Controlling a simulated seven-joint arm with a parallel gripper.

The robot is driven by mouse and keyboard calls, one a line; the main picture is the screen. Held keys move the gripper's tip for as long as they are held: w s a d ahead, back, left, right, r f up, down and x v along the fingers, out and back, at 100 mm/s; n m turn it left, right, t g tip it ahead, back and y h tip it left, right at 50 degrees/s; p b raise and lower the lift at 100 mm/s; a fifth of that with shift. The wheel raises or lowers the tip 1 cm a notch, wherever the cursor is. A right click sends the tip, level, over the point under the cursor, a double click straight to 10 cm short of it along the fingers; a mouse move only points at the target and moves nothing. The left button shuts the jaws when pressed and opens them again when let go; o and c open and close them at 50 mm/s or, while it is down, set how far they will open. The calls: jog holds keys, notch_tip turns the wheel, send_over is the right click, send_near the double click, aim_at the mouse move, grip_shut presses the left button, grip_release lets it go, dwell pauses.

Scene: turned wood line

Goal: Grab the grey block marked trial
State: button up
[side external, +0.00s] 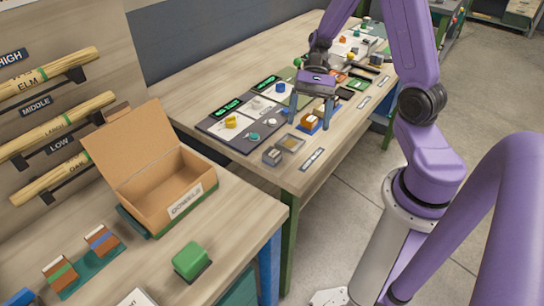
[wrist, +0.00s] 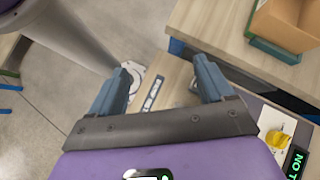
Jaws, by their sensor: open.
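A small grey block (side external: 271,155) sits near the front left corner of the far table, beside a square grey tray (side external: 291,143). Any marking on the block is too small to read. My gripper (side external: 311,113) points down over the same table, to the right of and farther back than the block. Its two blue fingers are spread apart with nothing held between them. In the wrist view my gripper (wrist: 163,84) is also open, over the table edge and a label strip. I cannot make out the grey block in that view; the right finger may hide it.
An orange-brown block on a blue base (side external: 309,123) stands close below my fingers. Dark panels with a yellow piece (side external: 231,122) and teal pieces lie left. An open cardboard box (side external: 178,188) and a green block (side external: 192,261) are on the near bench. A gap separates the tables.

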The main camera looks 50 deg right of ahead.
jog(key=w+d+f+m+t+y, duration=0.1)
jog(key=w+d+m+t+y, duration=0.15)
jog(key=d+m, duration=0.25)
jog(key=w+d+f+m+t+y, duration=0.1)
jog(key=w+d+f+m+t, duration=0.1)
jog(key=d+m+t, duration=0.25)
send_near(273, 152)
jog(key=a, duration=0.1)
jog(key=w+a+f, duration=0.1)
jog(key=a, duration=0.1)
jog(key=shift+w+f+g, duration=0.15)
jog(key=shift+w+g, duration=0.05)
jog(key=shift+g, duration=0.2)
jog(key=shift+x, duration=2.65)
jog(key=shift+d+f, duration=0.1)
jog(key=shift+f, duration=0.05)
jog(key=c, duration=1.2)
